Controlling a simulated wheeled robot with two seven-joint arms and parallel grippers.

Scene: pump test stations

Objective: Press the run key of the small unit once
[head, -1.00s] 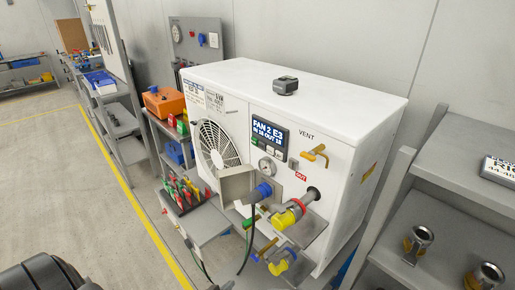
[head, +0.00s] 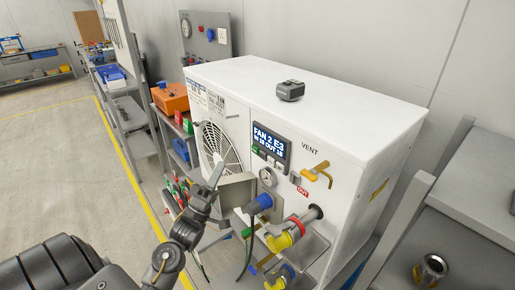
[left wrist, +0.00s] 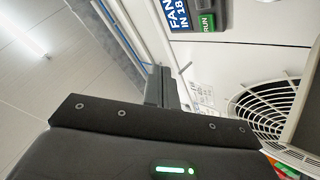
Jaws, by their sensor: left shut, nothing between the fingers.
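The small dark unit (head: 270,140) with a lit screen reading FAN 2 E3 is set in the front of the white cabinet (head: 350,125). Its green key (head: 254,149) is at the lower left, below the screen. In the left wrist view the unit (left wrist: 180,22) is partly cut off at the top, and its green RUN key (left wrist: 207,22) is readable. My left gripper (head: 217,172) is shut and empty, in front of the fan grille, left of and below the unit, apart from it. Its shut fingers also show in the left wrist view (left wrist: 160,85). My right gripper is not in view.
A round fan grille (head: 214,148) is left of the unit. A gauge (head: 267,177), a yellow vent handle (head: 318,174) and a yellow-collared valve (head: 281,241) stick out below and right. A dark block (head: 290,90) sits on the cabinet top. Shelves flank the cabinet.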

